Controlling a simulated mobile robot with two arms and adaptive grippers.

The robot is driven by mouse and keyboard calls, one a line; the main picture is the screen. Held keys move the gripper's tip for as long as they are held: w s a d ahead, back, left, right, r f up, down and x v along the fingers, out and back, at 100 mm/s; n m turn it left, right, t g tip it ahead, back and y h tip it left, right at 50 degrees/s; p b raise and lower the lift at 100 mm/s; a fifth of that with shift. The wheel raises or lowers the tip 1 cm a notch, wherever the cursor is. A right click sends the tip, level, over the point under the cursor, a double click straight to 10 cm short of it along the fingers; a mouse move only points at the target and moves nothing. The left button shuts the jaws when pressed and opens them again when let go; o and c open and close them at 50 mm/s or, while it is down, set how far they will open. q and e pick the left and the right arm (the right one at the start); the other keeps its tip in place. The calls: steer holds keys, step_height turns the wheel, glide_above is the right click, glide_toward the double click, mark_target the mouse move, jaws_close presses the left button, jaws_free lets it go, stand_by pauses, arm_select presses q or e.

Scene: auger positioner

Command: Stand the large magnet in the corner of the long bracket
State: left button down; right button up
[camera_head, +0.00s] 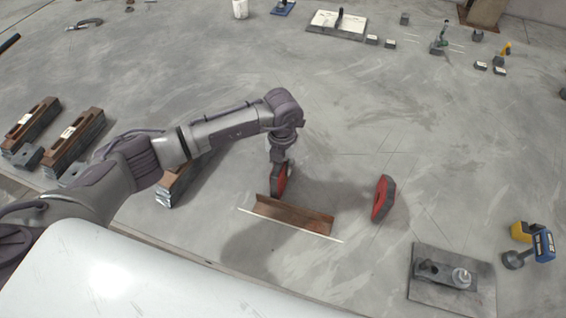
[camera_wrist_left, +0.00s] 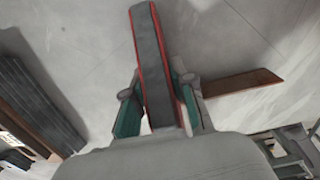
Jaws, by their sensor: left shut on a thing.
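My left gripper (camera_head: 279,160) is shut on a red and dark grey magnet (camera_head: 279,182), which stands on edge just behind the left end of the bracket. In the left wrist view the magnet (camera_wrist_left: 152,60) sits between the green-padded fingers (camera_wrist_left: 160,105). The long bracket (camera_head: 296,216) is a rusty brown angle piece lying on the grey surface; part of it shows in the left wrist view (camera_wrist_left: 240,82). A second red magnet (camera_head: 384,198) stands alone to the right of the bracket. I cannot tell for sure which magnet is larger, or whether the held one touches the bracket.
A thin pale line (camera_head: 250,212) runs along the bracket. Rusty bars on dark blocks (camera_head: 75,138) stand at the left. A grey plate with fittings (camera_head: 452,284) and a yellow and blue tool (camera_head: 538,240) are at the lower right. The surface behind the bracket is mostly clear.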

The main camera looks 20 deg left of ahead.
arm_select(q)
steer(key=shift+s, duration=0.45)
steer(key=c, duration=0.9)
jaws_free()
steer(key=shift+r, duration=0.2)
step_height(320, 180, up, 12)
steer(key=shift+f, duration=0.2)
